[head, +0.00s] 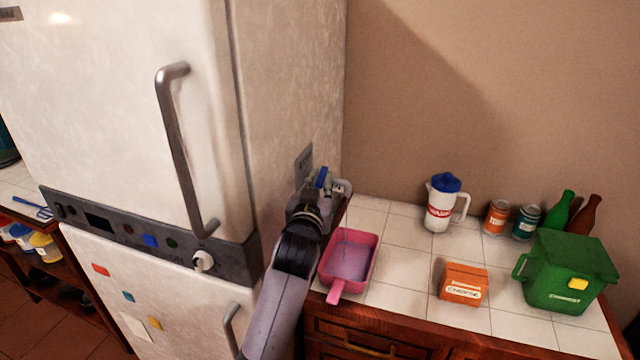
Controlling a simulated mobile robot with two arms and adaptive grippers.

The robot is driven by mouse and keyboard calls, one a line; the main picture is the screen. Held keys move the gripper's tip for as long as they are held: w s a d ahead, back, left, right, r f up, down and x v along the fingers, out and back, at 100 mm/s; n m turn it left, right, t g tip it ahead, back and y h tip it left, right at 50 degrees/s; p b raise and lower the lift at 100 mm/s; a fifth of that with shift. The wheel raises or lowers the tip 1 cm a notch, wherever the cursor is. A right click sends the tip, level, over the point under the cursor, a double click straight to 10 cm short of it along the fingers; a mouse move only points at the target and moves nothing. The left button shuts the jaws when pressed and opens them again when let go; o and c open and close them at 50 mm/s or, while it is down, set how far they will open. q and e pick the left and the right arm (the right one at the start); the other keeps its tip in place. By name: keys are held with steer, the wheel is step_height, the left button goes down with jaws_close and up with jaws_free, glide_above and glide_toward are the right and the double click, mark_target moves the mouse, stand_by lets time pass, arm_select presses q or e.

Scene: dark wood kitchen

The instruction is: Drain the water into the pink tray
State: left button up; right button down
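The pink tray (374,250) sits on the white tiled counter beside the fridge, its handle pointing toward the front edge. Its inside looks bluish purple; I cannot tell whether that is water. A small blue part (321,177) shows at the gripper, near a grey plate (303,163) on the fridge wall. Whether the fingers hold the blue part is too small to tell. My own arm hides the area below the gripper.
The white fridge (120,100) fills the left. On the counter (400,292) stand a white jug (438,212), an orange box (462,284), two cans (497,217), a green bin (568,270) and bottles (584,214). Bare tiles lie right of the tray.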

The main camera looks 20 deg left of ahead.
arm_select(q)
steer(key=o, duration=0.4)
steer(key=shift+s, duration=0.15)
steer(key=s+d, duration=0.1)
steer(key=s, duration=1)
steer(key=shift+s+d, duration=0.25)
steer(key=shift+s, duration=0.1)
